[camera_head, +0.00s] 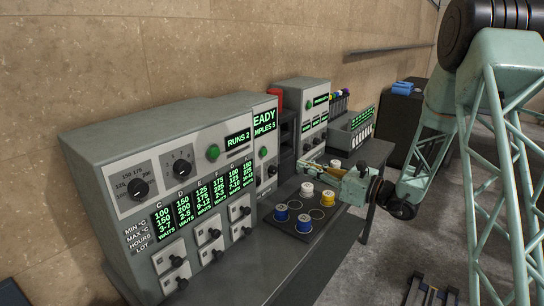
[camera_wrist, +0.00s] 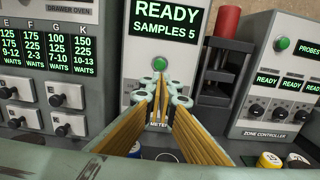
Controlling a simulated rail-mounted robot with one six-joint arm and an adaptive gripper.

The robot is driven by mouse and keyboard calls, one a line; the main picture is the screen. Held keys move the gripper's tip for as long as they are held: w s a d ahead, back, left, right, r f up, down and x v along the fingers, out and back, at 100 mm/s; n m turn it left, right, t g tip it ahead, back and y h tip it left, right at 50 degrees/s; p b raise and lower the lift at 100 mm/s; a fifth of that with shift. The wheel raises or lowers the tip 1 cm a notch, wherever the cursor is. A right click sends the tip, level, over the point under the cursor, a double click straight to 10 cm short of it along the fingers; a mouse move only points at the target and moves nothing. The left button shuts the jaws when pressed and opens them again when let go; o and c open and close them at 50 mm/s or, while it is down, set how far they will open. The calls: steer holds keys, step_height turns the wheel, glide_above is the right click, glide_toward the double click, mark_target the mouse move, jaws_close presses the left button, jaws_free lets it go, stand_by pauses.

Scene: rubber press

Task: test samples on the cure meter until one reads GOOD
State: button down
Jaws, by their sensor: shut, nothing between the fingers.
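The cure meter (camera_wrist: 185,70) is a grey box in the middle of the wrist view, with a green button (camera_wrist: 158,63). Its display (camera_wrist: 167,16) reads READY, SAMPLES 5. In the head view the meter (camera_head: 264,107) stands behind the drawer oven, partly hidden. My gripper (camera_wrist: 161,92) is shut and empty in front of the meter's face and hides part of it. It also shows above the tray in the head view (camera_head: 306,166). On the dark tray (camera_head: 297,238) stand two blue samples (camera_head: 281,213), a yellow sample (camera_head: 328,199) and a white sample (camera_head: 308,187).
The drawer oven (camera_head: 180,170) fills the left and reads RUNS 2. A press-like device with a red cylinder (camera_wrist: 229,21) stands right of the meter. Beyond it is the zone controller (camera_wrist: 276,85), reading READY. A rack (camera_head: 350,132) stands farther back.

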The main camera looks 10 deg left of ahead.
mark_target(265, 153)
steer(key=shift+w+a, duration=0.1)
steer(key=shift+a, duration=0.1)
steer(key=shift+b+x, duration=1)
steer(key=shift+x, duration=5.85)
steer(key=shift+x, duration=0.85)
steer(key=v, duration=1.4)
steer(key=shift+p, duration=0.3)
